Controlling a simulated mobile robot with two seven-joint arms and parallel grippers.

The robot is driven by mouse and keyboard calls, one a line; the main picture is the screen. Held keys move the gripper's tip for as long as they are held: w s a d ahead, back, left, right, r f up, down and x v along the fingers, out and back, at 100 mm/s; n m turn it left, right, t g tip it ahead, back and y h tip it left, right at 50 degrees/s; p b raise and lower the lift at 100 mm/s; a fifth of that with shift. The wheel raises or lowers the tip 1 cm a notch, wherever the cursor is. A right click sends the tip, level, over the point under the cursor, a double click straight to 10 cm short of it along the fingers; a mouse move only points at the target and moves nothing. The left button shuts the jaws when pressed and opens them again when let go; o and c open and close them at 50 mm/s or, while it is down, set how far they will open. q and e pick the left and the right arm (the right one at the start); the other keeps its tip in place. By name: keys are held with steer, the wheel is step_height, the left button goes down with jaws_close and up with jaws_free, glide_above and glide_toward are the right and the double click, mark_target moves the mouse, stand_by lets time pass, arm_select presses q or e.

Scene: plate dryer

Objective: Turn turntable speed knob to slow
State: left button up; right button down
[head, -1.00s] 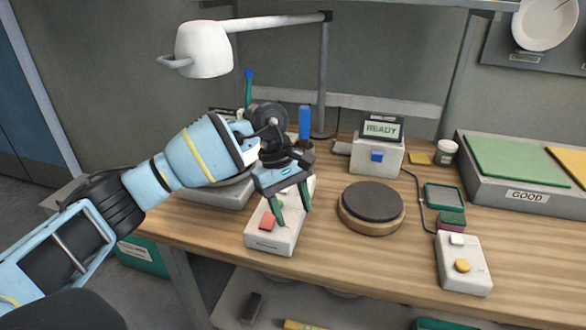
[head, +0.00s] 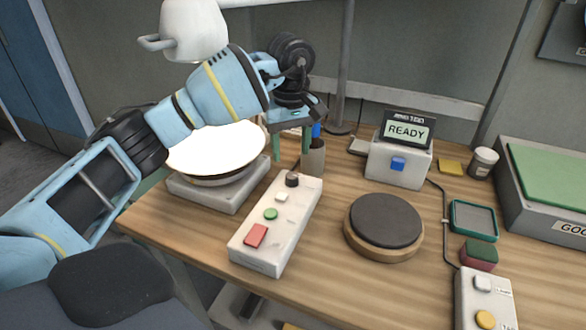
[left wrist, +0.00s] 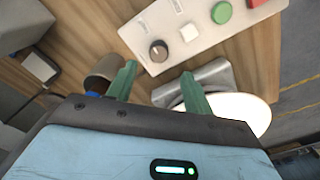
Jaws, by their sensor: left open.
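The white control box (head: 276,226) lies on the wooden bench with a red button, a green button, a small white button and a dark round knob (head: 292,180) at its far end. The knob (left wrist: 158,50) also shows in the left wrist view, just beyond my fingertips. Its setting is too small to read. My left gripper (head: 291,150) is open and empty, above the knob's end of the box, with its green fingers pointing down. In the left wrist view its fingertips (left wrist: 158,75) are apart, and the knob shows between and beyond them. My right gripper is not in view.
A brightly lit white plate (head: 218,146) sits on a grey base left of the box. A cup (head: 314,160) stands close behind the knob. A dark-topped round stand (head: 386,222) is to the right. A READY display (head: 406,132) stands behind it. A lamp hangs above my arm.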

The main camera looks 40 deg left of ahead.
mark_target(292, 175)
arm_select(q)
step_height(292, 175, down, 7)
steer(key=shift+w+r, duration=0.1)
stand_by(0.3)
steer(key=c, duration=1)
